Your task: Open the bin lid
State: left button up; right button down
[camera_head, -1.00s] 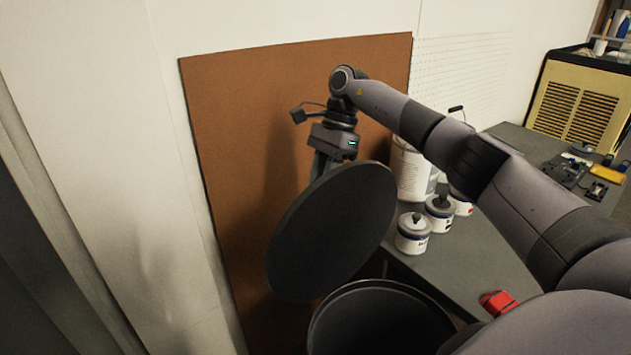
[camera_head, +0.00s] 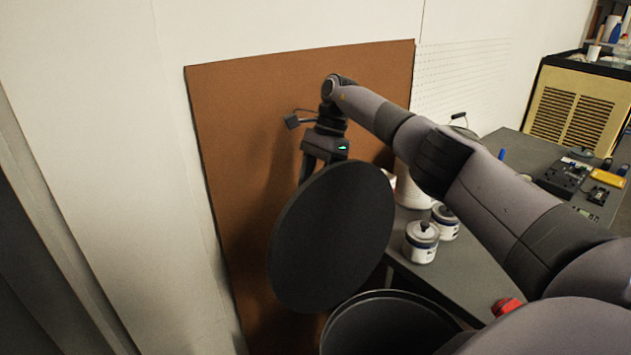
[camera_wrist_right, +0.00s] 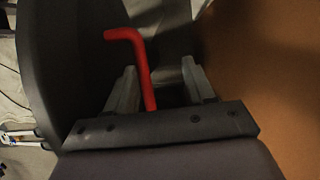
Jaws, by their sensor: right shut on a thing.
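The round dark grey bin lid (camera_head: 335,235) stands steeply tilted up above the bin, its broad flat face toward the head camera. The bin (camera_head: 385,335) is below it with its round mouth showing, cut off by the lower picture edge. My right gripper (camera_head: 318,168) is behind the lid's upper edge, its fingertips hidden there in the head view. My left gripper is not in view.
A brown board (camera_head: 240,120) leans on the wall close behind the lid and gripper. At right a grey table (camera_head: 480,255) holds white lidded cans (camera_head: 421,242), a large white bucket (camera_head: 412,190) and a red item (camera_head: 506,306). My right arm reaches across above it.

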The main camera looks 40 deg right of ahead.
jog(key=shift+w+f, duration=0.1)
jog(key=shift+f, duration=0.85)
jog(key=c, duration=1.1)
grip_release()
jog(key=shift+w, duration=0.1)
jog(key=shift+a+p+v, duration=0.1)
jog(key=shift+p+v, duration=1.4)
jog(key=shift+v, duration=0.5)
jog(key=shift+a+p+v, duration=0.15)
jog(key=shift+p+v, duration=1.3)
jog(key=shift+v, duration=0.5)
